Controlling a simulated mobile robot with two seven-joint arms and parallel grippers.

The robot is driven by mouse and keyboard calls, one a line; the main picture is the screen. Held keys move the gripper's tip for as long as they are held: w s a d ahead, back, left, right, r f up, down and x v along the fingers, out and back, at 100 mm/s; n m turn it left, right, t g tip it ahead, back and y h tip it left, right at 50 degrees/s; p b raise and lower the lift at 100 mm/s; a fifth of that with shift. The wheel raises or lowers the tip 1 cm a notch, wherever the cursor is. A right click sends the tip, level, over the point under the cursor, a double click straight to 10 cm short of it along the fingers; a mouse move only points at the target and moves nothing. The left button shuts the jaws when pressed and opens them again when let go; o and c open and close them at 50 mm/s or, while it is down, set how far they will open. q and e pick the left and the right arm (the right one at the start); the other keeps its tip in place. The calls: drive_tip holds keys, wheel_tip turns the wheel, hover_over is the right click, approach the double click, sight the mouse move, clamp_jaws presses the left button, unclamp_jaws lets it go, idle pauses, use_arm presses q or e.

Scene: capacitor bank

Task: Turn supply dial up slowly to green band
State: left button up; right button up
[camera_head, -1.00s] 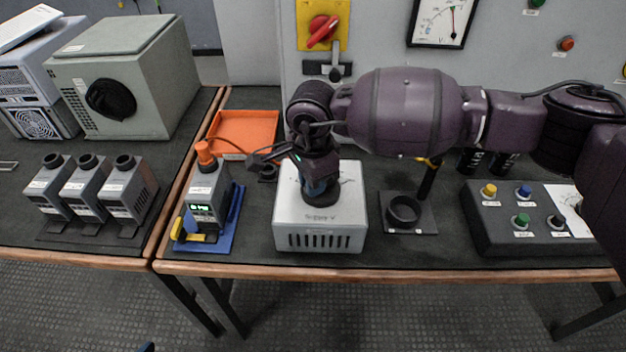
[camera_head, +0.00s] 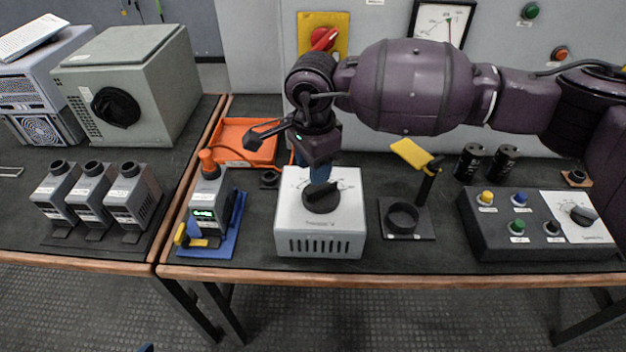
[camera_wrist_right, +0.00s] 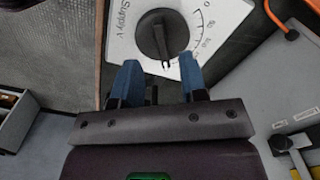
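The supply dial is a black round knob (camera_head: 322,197) on top of a pale box (camera_head: 320,244) in the middle of the bench. The right wrist view shows the knob (camera_wrist_right: 160,36) beside a printed scale (camera_wrist_right: 205,25) and the words "Supply V". Its pointer ridge points toward my gripper; I cannot make out a green band. My right gripper (camera_head: 319,174) is just behind the knob in the head view. In the right wrist view its two blue fingers (camera_wrist_right: 160,82) are apart, with the knob just beyond their tips and nothing held. My left gripper does not show clearly.
A ring holder (camera_head: 403,219) and a button console (camera_head: 520,252) are to the right. A dial gauge (camera_head: 440,22) hangs on the cabinet.

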sight(313, 190)
wheel_tip(313, 190, up, 4)
drive_tip(key=shift+r, duration=0.25)
idle(0.5)
idle(0.4)
idle(0.4)
idle(0.4)
